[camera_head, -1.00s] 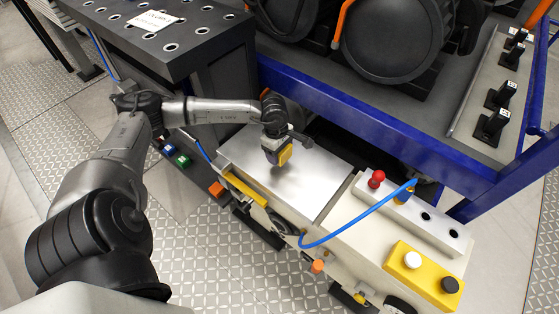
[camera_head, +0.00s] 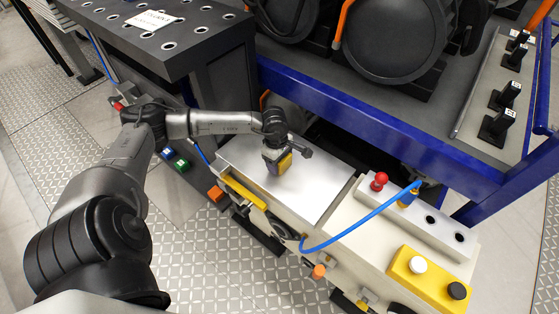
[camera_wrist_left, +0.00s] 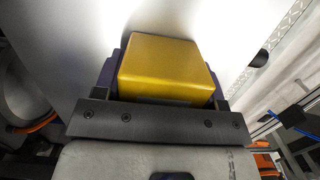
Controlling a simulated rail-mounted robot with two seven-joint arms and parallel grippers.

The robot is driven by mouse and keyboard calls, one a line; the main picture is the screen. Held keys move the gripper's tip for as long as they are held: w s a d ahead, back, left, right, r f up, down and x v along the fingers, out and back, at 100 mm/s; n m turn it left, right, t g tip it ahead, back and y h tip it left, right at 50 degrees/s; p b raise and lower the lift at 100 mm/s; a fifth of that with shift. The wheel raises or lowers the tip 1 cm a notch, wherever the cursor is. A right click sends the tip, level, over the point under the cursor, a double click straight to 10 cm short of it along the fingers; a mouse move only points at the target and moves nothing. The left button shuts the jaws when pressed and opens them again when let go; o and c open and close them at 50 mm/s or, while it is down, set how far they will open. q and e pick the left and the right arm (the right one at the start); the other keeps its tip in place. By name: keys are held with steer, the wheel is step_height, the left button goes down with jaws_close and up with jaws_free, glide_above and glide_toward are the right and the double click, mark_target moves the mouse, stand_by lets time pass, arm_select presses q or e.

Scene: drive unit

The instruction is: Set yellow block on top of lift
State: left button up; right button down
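The yellow block (camera_head: 284,163) is between the fingers of my left gripper (camera_head: 278,166), over the lift's flat metal top (camera_head: 312,185). In the left wrist view the yellow block (camera_wrist_left: 166,70) fills the space between the dark fingers, with the bright metal plate (camera_wrist_left: 60,50) behind it. My left gripper is shut on the block. Whether the block touches the plate is hard to tell. My right gripper is not in view.
The lift has a red button (camera_head: 379,180), a blue hose (camera_head: 350,226) and a yellow control box (camera_head: 428,276). Blue frame rails (camera_head: 370,122) stand behind it. Green and blue blocks (camera_head: 177,163) lie at lower left of the dark bench (camera_head: 160,40). The plate's right part is clear.

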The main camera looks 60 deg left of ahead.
arm_select(q)
steer(key=o, duration=0.4)
steer(key=shift+o, duration=0.2)
